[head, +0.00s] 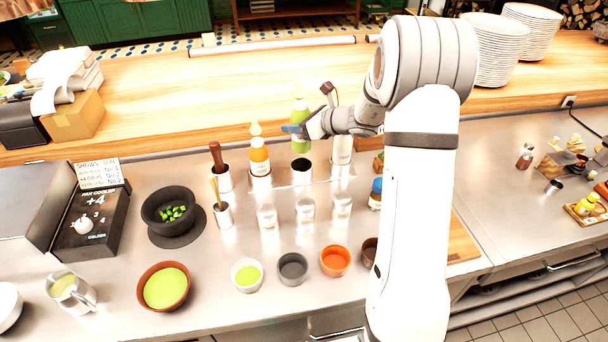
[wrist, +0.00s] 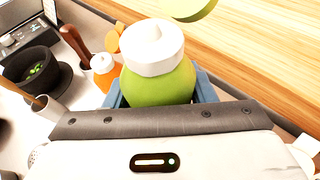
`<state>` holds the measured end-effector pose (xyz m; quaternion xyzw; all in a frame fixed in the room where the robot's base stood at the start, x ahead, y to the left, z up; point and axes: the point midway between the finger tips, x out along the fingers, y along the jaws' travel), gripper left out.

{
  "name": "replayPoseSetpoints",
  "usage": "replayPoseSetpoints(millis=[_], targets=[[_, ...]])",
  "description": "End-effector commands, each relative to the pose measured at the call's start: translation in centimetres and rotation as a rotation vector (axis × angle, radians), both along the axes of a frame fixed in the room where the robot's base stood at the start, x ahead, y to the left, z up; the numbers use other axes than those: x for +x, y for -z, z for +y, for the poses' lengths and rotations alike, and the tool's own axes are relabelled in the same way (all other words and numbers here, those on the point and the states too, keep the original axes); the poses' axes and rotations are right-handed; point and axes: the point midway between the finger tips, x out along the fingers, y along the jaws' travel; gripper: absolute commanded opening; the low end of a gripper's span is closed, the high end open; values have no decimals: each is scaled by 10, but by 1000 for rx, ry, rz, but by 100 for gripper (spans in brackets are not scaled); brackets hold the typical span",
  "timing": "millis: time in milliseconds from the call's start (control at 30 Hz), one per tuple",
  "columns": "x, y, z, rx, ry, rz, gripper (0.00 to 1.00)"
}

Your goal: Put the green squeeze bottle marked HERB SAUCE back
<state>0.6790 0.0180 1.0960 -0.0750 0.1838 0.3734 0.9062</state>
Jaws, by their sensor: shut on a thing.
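The green squeeze bottle (head: 300,114) is held upright in my gripper (head: 297,131), whose blue fingers are shut on it. It hangs above the holder rack (head: 283,182), over a dark, empty round opening (head: 301,168), and looks clear of it. In the wrist view the green bottle (wrist: 158,86) with its white cap sits between the blue fingers of my gripper (wrist: 160,92). Its marking cannot be read. An orange squeeze bottle (head: 259,156) stands in the rack just left of the opening, and a white bottle (head: 342,150) stands just right.
A wooden pestle (head: 216,156) and a whisk-like tool stand in steel cups at the left. A dark mortar (head: 169,208) is farther left. Clear jars (head: 305,210) and small bowls (head: 292,267) stand in front of the rack. The wooden ledge (head: 230,75) lies behind.

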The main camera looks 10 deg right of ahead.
Motion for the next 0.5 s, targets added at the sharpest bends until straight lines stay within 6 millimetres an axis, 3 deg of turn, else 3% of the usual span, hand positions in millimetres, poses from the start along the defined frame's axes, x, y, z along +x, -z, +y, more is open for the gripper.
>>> replayPoseSetpoints(millis=[233, 500], targets=[[1, 40, -1, 2, -10, 5, 36], [0, 70, -1, 2, -9, 3, 36]])
